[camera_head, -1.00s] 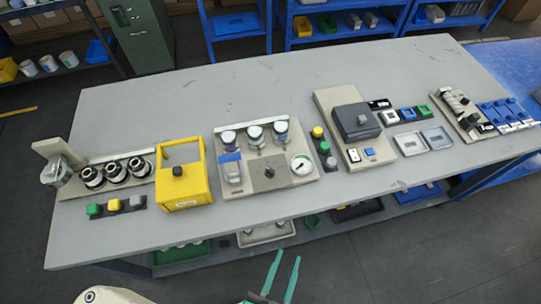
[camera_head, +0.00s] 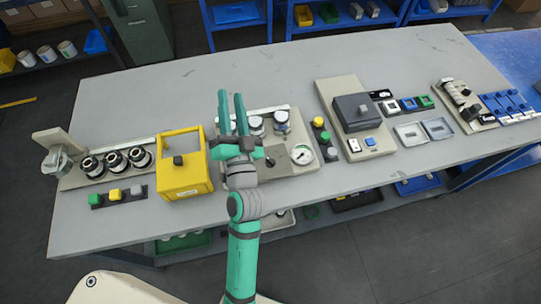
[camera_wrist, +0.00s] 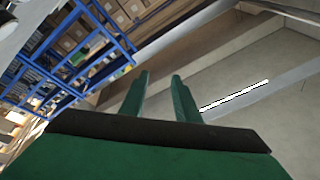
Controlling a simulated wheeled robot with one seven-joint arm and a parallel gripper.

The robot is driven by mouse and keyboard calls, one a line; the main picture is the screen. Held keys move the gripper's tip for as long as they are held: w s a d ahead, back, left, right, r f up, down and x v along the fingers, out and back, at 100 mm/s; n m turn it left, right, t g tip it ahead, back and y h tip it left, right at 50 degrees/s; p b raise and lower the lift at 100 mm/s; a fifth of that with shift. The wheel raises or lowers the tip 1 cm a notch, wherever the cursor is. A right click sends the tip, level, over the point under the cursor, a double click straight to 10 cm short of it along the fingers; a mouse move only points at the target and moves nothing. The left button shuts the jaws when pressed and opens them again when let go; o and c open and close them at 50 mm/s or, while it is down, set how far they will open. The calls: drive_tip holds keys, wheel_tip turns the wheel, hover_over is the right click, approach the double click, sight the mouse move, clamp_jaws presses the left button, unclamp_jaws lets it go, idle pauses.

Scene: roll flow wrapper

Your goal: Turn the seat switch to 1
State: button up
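Several rotary knobs stand on the bench, and I cannot read which is marked as the seat switch. A black knob sits on the yellow box (camera_head: 178,160), just left of my arm. Another dark knob (camera_head: 270,162) is on the beige panel (camera_head: 288,172) beside the gauge. A grey knob (camera_head: 362,110) is on the dark grey box. A black knob (camera_head: 471,113) is on the far right panel. My gripper (camera_head: 231,98) is raised over the beige panel, its two green fingers apart and empty. The wrist view shows the fingers (camera_wrist: 160,78) apart too, with no knob in sight.
Push buttons (camera_head: 116,195) are at front left, and a column of buttons (camera_head: 324,138) is right of the gauge. The back of the bench (camera_head: 160,95) is clear.

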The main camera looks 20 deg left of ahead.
drive_tip(key=s+a+r+n+g+y, duration=0.2)
drive_tip(key=a+r+n+g+y, duration=0.75)
drive_tip(key=a, duration=0.35)
drive_tip(key=s+a+r+n+g+h, duration=0.1)
drive_tip(key=s+a+n+g+h, duration=0.15)
drive_tip(key=a+n+g, duration=0.2)
drive_tip(key=n+g+h, duration=0.3)
drive_tip(key=g+h, duration=0.1)
drive_tip(key=h, duration=1)
hover_over(270, 160)
drive_tip(key=s+a, duration=0.2)
drive_tip(key=a, duration=0.9)
drive_tip(key=f, duration=1.9)
drive_tip(key=shift+d, duration=0.25)
drive_tip(key=w+d+m+h, duration=0.15)
drive_tip(key=d+h, duration=0.25)
drive_tip(key=d, duration=0.7)
drive_tip(key=shift+n, duration=0.25)
drive_tip(key=f, duration=1.1)
drive_tip(key=shift+w+a, duration=0.2)
drive_tip(key=shift+w, duration=0.1)
clamp_jaws()
